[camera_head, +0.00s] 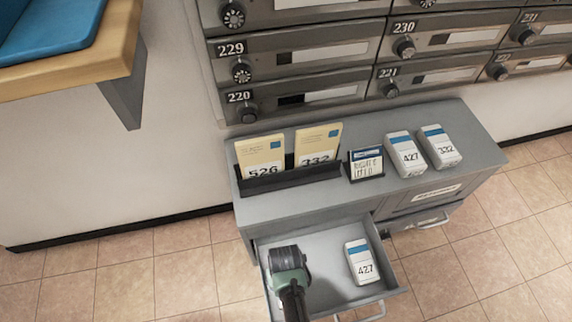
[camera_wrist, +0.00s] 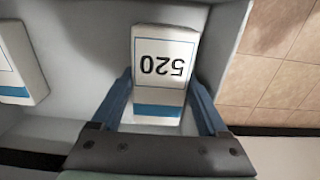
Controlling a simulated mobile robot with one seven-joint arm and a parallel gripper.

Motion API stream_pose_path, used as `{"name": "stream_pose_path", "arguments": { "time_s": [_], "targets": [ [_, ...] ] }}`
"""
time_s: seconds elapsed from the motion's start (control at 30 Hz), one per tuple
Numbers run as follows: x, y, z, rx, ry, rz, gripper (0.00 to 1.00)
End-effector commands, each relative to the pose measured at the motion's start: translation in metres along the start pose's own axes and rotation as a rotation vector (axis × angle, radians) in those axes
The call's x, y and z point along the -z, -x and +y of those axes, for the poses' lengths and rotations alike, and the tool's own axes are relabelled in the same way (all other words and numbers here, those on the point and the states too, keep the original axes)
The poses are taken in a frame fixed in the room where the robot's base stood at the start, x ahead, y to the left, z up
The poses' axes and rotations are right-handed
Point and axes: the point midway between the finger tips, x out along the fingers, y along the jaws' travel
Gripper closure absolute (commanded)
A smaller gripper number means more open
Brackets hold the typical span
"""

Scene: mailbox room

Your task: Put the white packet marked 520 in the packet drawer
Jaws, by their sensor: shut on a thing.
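The white packet marked 520 (camera_wrist: 164,62) has a blue band and sits between the two fingers of my gripper (camera_wrist: 160,88) in the wrist view. My gripper is shut on it; the number reads upside down there. In the head view my gripper (camera_head: 289,265) is over the left part of the open drawer (camera_head: 325,247) and hides the packet. The drawer is pulled out from the grey cabinet. Another white packet, marked 427 (camera_head: 361,262), lies in the drawer to the right of my gripper. I cannot tell whether packet 520 touches the drawer floor.
On the cabinet top (camera_head: 400,187) stand packets 427 (camera_head: 405,154) and 332 (camera_head: 440,146), a small card holder (camera_head: 366,164) and a rack (camera_head: 290,178) with envelopes 526 and 332. Mailboxes rise behind. A second drawer front (camera_head: 418,220) is at right. A wooden shelf (camera_head: 80,75) juts in at upper left.

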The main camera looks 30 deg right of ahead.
Motion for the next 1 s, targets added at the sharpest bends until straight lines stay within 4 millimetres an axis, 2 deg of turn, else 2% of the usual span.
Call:
{"name": "stream_pose_path", "arguments": {
  "time_s": [0.1,0.43,0.47,0.57,0.83,1.0],
  "targets": [
    [0.001,-0.006,0.000,0.000,0.000,0.001,0.86],
    [0.002,-0.006,0.000,0.000,0.000,0.001,0.86],
    [0.002,-0.006,0.000,0.000,0.000,0.001,0.19],
    [0.002,-0.006,0.000,0.000,0.000,0.001,0.01],
    [0.001,-0.005,0.000,0.000,0.000,0.000,0.00],
    [-0.001,0.010,0.000,0.000,0.000,0.000,0.00]
  ]
}}
